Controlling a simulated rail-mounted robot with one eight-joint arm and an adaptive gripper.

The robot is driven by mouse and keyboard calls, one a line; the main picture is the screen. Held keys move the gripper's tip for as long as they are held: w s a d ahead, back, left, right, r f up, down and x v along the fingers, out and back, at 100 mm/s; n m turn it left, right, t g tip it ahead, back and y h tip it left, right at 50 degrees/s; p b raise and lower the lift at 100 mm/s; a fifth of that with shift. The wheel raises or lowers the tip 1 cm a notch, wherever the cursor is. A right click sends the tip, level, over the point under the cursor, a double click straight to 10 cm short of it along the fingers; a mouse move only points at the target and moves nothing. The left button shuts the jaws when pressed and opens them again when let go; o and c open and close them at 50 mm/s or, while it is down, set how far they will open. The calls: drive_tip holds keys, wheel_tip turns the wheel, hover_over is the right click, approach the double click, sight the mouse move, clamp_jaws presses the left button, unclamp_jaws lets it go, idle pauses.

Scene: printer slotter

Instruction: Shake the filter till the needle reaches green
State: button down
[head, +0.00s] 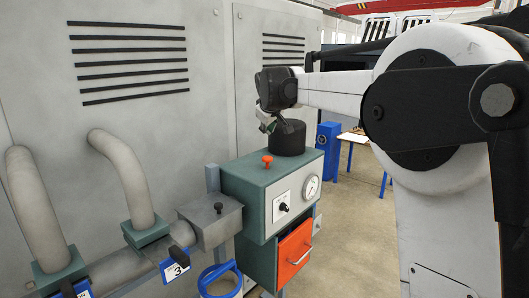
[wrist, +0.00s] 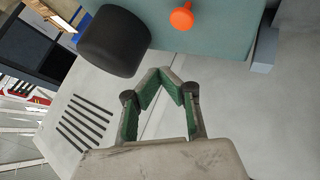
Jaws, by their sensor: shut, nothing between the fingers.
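The filter unit is likely the teal and grey box (head: 240,185) in the middle of the head view. A round white gauge (head: 312,187) is on its front; its needle is too small to read. Left of the gauge is a black switch (head: 283,206) on a white plate. An orange knob (head: 267,160) and a black cylinder (head: 290,140) stand on top. The wrist view also shows the orange knob (wrist: 181,18) and the black cylinder (wrist: 114,42). My gripper (head: 266,124) is above the box by the cylinder. Its green-padded fingers (wrist: 161,74) are shut and empty.
A red drawer (head: 295,255) with a handle is below the gauge. Grey pipes (head: 125,170) and a blue handwheel (head: 218,278) lie to the left. A large grey vented cabinet (head: 130,80) stands behind. Floor is open to the right, before a small table (head: 352,138).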

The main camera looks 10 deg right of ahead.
sight(267, 157)
drive_tip(key=w, duration=0.2)
drive_tip(key=w+p, duration=0.1)
drive_tip(key=w, duration=0.1)
drive_tip(key=shift+d+r+n, duration=0.15)
drive_tip(key=shift+r+n, duration=0.05)
drive_tip(key=shift+n, duration=0.1)
drive_tip(key=shift+f, duration=0.15)
drive_tip(key=shift+f+b, duration=2.55)
drive_tip(key=shift+f, duration=1.7)
drive_tip(key=shift+f+b, duration=0.3)
drive_tip(key=shift+f, duration=0.15)
drive_tip(key=shift+s+f+b, duration=0.1)
drive_tip(key=shift+f+b, duration=0.8)
drive_tip(key=shift+f, duration=0.55)
drive_tip(key=shift+r, duration=0.1)
drive_tip(key=shift+r+p, duration=1)
drive_tip(key=shift+r, duration=0.8)
